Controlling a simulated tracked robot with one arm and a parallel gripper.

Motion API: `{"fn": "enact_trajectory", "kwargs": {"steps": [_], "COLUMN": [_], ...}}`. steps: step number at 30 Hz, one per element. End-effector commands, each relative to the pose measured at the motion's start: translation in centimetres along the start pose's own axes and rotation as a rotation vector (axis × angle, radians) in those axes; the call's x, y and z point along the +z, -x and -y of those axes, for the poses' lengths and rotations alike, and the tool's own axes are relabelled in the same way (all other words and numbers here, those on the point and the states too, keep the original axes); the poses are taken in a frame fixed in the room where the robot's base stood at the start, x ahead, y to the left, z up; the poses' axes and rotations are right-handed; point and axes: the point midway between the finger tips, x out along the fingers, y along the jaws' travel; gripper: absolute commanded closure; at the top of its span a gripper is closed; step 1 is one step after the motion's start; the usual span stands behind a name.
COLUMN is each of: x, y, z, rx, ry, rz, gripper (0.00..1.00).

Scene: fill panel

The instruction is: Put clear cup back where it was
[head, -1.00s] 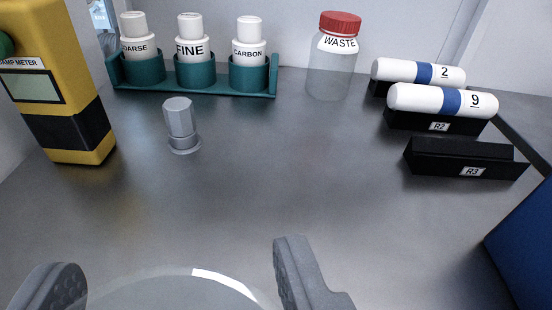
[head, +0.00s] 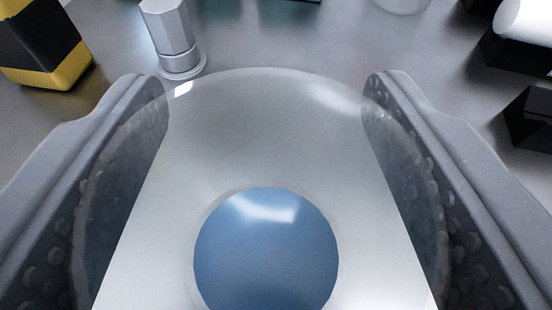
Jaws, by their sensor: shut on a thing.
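The clear cup (head: 275,130) fills the lower middle of the head view, seen from above as a wide see-through round shape. A blue disc (head: 265,250) shows through or inside it; I cannot tell which. My gripper (head: 268,105) has one grey finger on each side of the cup, and it is shut on the cup. The finger pads show through the clear wall. The cup's base and what lies under it are hidden, so I cannot tell whether it touches the surface.
A metal hex-topped fitting (head: 170,35) stands just beyond the cup's far left rim. A yellow and black meter (head: 42,45) is at the upper left. Black holders (head: 530,115) are at the right, one with a white cylinder (head: 525,20).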

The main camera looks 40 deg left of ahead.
Motion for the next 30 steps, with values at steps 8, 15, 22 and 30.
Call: {"fn": "enact_trajectory", "kwargs": {"steps": [8,15,22,30], "x": [1.35,1.58,1.56,1.29], "y": [-0.39,-0.44,-0.42,0.49], "z": [-0.02,-0.06,-0.09,-0.17], "rx": [0.001,0.001,0.002,0.002], "ry": [0.000,0.000,-0.001,-0.002], "rz": [0.000,0.000,0.000,0.000], "gripper": [0.68,0.31,0.20,0.20]}}
